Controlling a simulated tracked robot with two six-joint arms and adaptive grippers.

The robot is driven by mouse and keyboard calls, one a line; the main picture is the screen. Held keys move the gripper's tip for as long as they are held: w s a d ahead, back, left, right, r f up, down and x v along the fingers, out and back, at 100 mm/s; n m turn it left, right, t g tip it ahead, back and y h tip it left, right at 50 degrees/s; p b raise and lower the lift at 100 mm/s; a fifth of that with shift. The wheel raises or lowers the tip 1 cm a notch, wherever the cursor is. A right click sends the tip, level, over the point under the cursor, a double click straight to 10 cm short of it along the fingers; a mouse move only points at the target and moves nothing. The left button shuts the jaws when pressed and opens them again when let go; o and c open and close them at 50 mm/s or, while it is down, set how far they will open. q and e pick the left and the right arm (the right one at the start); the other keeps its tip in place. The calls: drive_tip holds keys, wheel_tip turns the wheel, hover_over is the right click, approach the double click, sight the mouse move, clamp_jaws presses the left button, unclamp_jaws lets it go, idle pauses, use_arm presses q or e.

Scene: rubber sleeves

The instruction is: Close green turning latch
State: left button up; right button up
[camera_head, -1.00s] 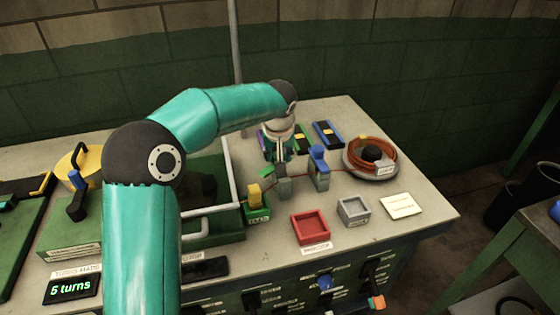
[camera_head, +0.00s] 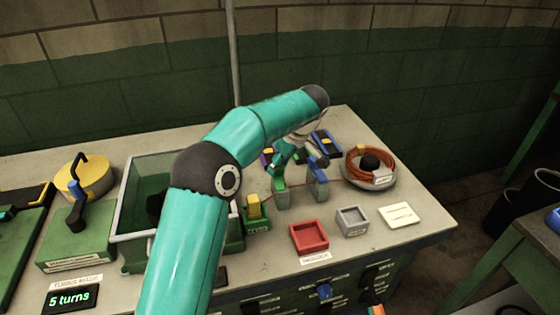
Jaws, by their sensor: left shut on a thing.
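The green turning latch (camera_head: 278,184) sits on top of a small grey-green post near the middle of the bench. My left gripper (camera_head: 281,174) comes down over it from behind and is shut on it; the arm and fingers hide part of the contact. A matching blue latch (camera_head: 318,162) stands on its own post just to the right, close to the gripper body. An orange cable passes by both posts.
A yellow-topped green block (camera_head: 255,208) stands left of the posts. In front are a red tray (camera_head: 310,236), a grey box (camera_head: 352,220) and a white card (camera_head: 400,213). An orange cable coil (camera_head: 369,160) lies at the right. A green bin (camera_head: 125,215) is partly behind my arm.

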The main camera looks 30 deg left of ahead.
use_arm(q)
drive_tip(key=shift+r+n+g+p, duration=0.1)
drive_tip(key=shift+n+g+p, duration=0.3)
drive_tip(key=shift+n, duration=0.4)
drive_tip(key=o, duration=1.1)
drive_tip(key=shift+v, duration=3.65)
drive_tip(key=shift+w, duration=0.1)
